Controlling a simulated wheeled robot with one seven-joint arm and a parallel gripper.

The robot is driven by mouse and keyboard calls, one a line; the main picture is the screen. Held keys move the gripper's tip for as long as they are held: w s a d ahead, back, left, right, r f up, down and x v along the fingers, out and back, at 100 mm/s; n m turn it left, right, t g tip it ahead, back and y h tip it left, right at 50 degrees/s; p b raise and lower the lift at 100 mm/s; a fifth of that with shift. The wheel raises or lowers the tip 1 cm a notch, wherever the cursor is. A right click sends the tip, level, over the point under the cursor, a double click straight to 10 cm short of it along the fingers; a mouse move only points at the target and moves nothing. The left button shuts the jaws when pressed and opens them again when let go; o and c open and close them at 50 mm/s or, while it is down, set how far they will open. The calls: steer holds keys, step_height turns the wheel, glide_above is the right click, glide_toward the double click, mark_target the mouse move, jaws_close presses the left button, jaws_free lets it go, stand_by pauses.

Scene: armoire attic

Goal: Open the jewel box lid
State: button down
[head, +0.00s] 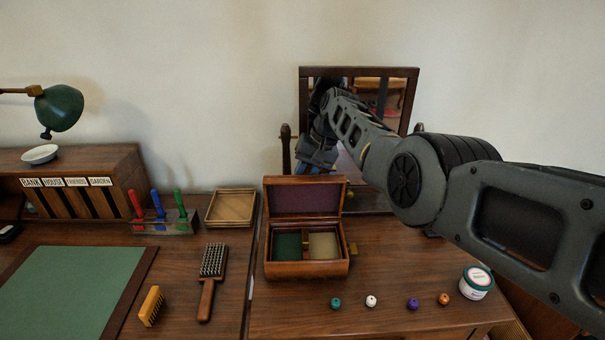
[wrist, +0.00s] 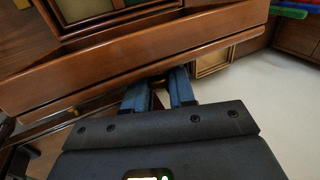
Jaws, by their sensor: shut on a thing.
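The wooden jewel box (head: 307,270) stands on the desk with its lid (head: 305,181) raised to about upright, the purple lining facing forward. Its green and beige compartments are open to view. My gripper (head: 316,166) is at the lid's top edge, behind and above the box. In the wrist view, the blue fingers of my gripper (wrist: 158,88) are shut at the edge of the lid (wrist: 130,72), with a small brass-coloured piece between them. The fingertips' exact contact is partly hidden.
A mirror (head: 409,75) stands behind my arm. Several small beads (head: 371,301) and a round jar (head: 476,283) lie in front and to the right. A hairbrush (head: 211,270), a shallow tray (head: 231,191) and a screwdriver rack (head: 165,228) are to the left.

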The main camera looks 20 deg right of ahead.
steer(key=shift+w+r, duration=0.1)
steer(key=shift+r, duration=0.05)
steer(key=c, duration=1.1)
jaws_free()
steer(key=shift+o, duration=0.2)
steer(key=v, duration=0.7)
steer(key=shift+d+r+p, duration=0.15)
steer(key=shift+r+p, duration=0.15)
steer(key=shift+f, duration=0.1)
